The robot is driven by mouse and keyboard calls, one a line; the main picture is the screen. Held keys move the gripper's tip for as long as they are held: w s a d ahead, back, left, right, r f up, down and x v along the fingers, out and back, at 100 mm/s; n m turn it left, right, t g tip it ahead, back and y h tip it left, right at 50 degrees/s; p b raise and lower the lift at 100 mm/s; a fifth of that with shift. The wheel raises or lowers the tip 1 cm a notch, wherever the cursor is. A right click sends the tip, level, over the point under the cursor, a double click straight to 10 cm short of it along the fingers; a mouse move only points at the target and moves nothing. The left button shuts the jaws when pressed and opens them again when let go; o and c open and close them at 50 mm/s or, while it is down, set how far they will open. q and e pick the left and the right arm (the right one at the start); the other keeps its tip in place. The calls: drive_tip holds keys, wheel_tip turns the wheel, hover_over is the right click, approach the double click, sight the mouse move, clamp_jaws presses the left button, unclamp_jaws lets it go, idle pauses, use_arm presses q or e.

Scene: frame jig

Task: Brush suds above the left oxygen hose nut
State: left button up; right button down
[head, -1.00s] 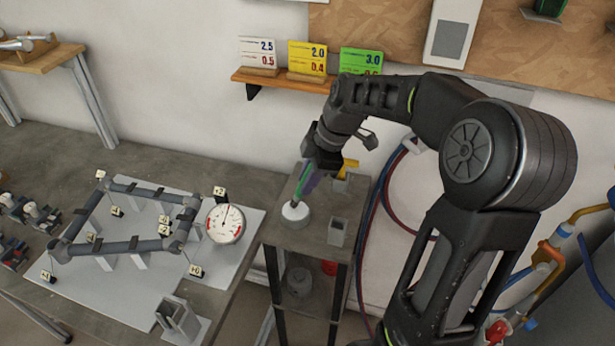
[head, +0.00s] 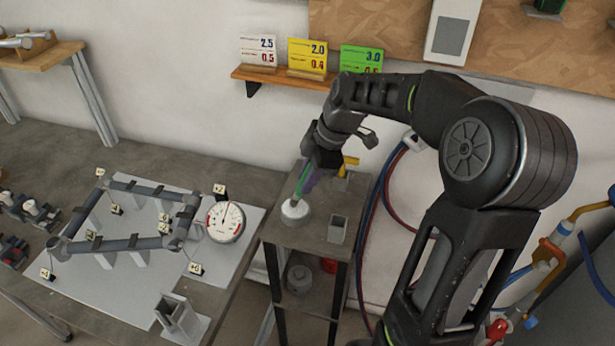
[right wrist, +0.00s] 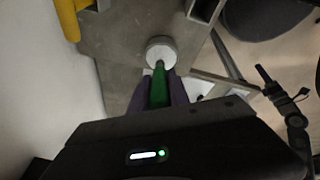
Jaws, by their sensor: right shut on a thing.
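My right gripper (head: 313,168) is shut on a green-handled brush (head: 301,183), which also shows in the right wrist view (right wrist: 159,88). It holds the brush tilted over a round white pot (head: 295,211) on a small stand. The brush's lower end meets the pot's top; its bristles are hidden. The pot is straight ahead in the right wrist view (right wrist: 161,51). Blue hose fittings (head: 563,231) show at the right edge, partly cut off; I cannot tell which is the left oxygen hose nut.
The stand (head: 310,238) also bears a square grey holder (head: 338,229) and a yellow item (head: 350,163). Red and blue hoses (head: 385,190) hang behind my right arm. A tube frame (head: 125,243) and a dial gauge (head: 226,222) occupy the left table.

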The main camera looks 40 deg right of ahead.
drive_tip(key=shift+f+b, duration=0.45)
drive_tip(key=shift+b, duration=0.1)
idle(1.8)
drive_tip(key=shift+r, duration=0.1)
drive_tip(key=shift+r+p, duration=2.15)
drive_tip(key=shift+r, duration=1.35)
drive_tip(key=shift+a, duration=0.1)
drive_tip(key=w+a+f+m+h, duration=0.2)
drive_tip(key=w+a+m, duration=0.3)
drive_tip(key=a, duration=0.4)
drive_tip(key=w+a+f+m+h, duration=0.2)
drive_tip(key=w+a+m, duration=0.3)
drive_tip(key=a+m, duration=0.2)
drive_tip(key=a, duration=0.2)
drive_tip(key=shift+w+a+f+m, duration=0.15)
drive_tip(key=shift+w+a+m, duration=0.2)
drive_tip(key=shift+a+m, duration=0.05)
